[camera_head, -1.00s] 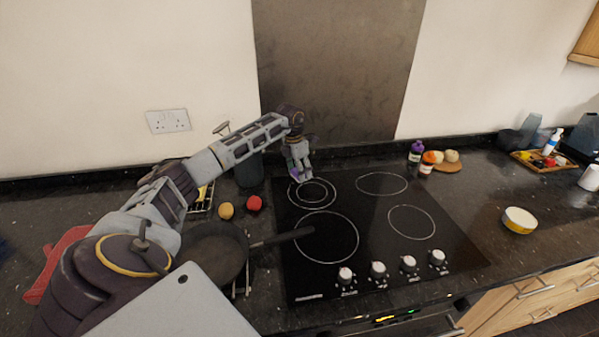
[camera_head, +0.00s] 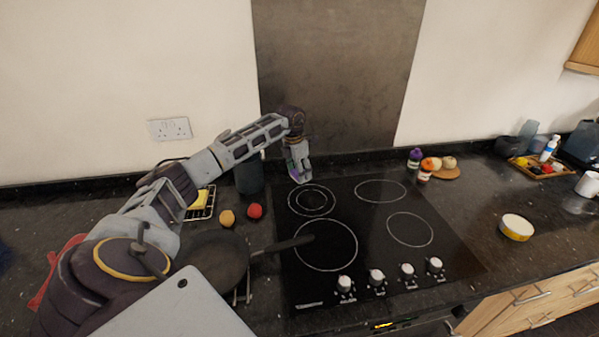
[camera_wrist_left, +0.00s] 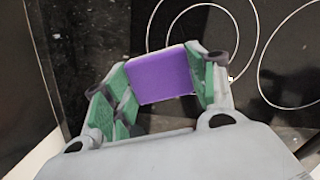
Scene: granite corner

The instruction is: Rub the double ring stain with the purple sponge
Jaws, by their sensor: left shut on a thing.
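The purple sponge (camera_wrist_left: 160,75) is held between the green-padded fingers of my left gripper (camera_wrist_left: 158,72) in the left wrist view. In the head view only a small purple patch of it shows at my left gripper (camera_head: 300,174), at the back left of the black hob. The double ring (camera_head: 312,200), two pale concentric circles, lies just in front of the gripper. Its rings also show beyond the sponge in the left wrist view (camera_wrist_left: 216,5). I cannot tell whether the sponge touches the hob.
A dark pan (camera_head: 217,262) stands left of the hob, its handle reaching over the front left ring. A yellow fruit (camera_head: 227,218) and a red fruit (camera_head: 255,211) lie behind it. A purple-capped jar (camera_head: 414,158) stands behind the hob's right side. The hob surface is otherwise clear.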

